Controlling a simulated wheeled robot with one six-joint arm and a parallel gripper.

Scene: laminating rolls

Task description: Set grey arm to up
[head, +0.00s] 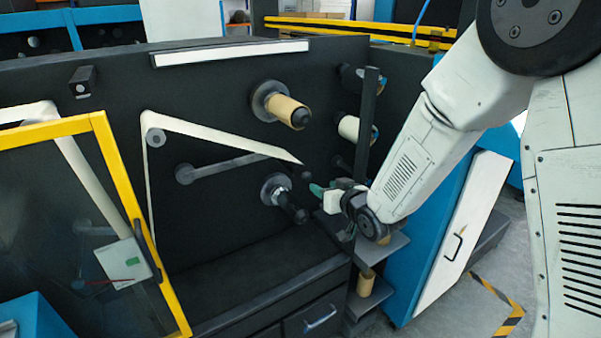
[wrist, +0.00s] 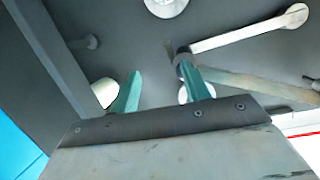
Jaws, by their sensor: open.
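The grey arm (head: 225,166) is pivoted on the black panel and points right, tilted slightly upward. Its far part is hidden behind the pale web. A dark knob (head: 306,176) shows near where its end would be. In the wrist view the grey arm (wrist: 250,28) runs from a round pivot at upper right to a dark knob (wrist: 183,56). My gripper (head: 319,190) is open, just right of the knob in the head view. In the wrist view its teal fingers (wrist: 160,80) are spread, the right fingertip overlapping the knob; I cannot tell whether they touch.
A pale web (head: 225,142) runs from a roller toward my gripper. A spindle with a cardboard core (head: 290,110) sits above, and a bare spindle (head: 283,192) is below left of my gripper. A dark upright post (head: 368,125) stands close behind it. A yellow-framed door (head: 120,180) is at left.

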